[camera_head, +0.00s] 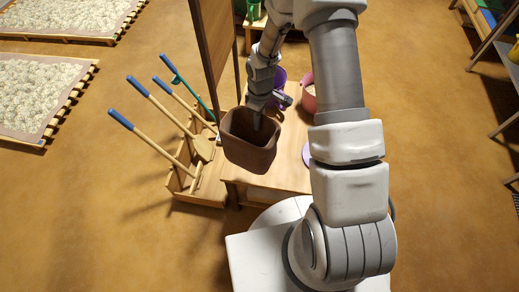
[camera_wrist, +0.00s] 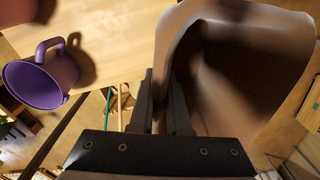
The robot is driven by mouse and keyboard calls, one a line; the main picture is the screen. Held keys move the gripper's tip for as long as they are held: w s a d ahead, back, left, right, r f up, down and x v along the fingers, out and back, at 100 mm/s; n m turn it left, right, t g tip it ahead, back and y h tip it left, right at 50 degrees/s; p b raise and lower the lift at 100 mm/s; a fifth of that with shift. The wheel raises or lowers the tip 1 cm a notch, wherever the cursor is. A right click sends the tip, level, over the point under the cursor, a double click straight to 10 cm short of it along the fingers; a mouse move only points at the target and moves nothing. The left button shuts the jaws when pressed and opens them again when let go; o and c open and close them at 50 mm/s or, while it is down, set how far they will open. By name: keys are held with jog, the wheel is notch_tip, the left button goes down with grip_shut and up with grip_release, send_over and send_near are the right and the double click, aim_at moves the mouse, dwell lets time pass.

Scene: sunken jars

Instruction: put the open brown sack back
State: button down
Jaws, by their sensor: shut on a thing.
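The open brown sack (camera_head: 250,150) hangs from my gripper (camera_head: 258,118) in the head view, its mouth facing up. It is over the front left part of the wooden table (camera_head: 285,178); whether it touches the table I cannot tell. In the wrist view the sack (camera_wrist: 270,70) fills the upper right, and its dark inside shows. My gripper (camera_wrist: 172,105) is shut on the near wall of the sack, with the fingers at its rim. The sack's underside is hidden.
A purple mug (camera_wrist: 40,82) and a pink pot (camera_head: 309,95) stand on the table behind the sack. A wooden rack (camera_head: 205,185) with blue-handled tools (camera_head: 150,98) stands at the left. A tall brown board (camera_head: 213,45) rises behind.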

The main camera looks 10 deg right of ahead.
jog(key=w+a+f+n+b, duration=0.1)
jog(key=w+f+n+b, duration=0.45)
jog(key=n, duration=0.55)
jog(key=w+a+f+n+b, duration=0.2)
jog(key=w+n+b, duration=0.5)
jog(key=n+b, duration=0.3)
notch_tip(320, 180, down, 10)
jog(key=shift+d+n+h+b, duration=0.25)
jog(key=shift+n+h+b, duration=0.05)
jog(key=shift+n, duration=0.1)
jog(key=shift+f, duration=0.15)
jog(key=c, duration=0.9)
grip_release()
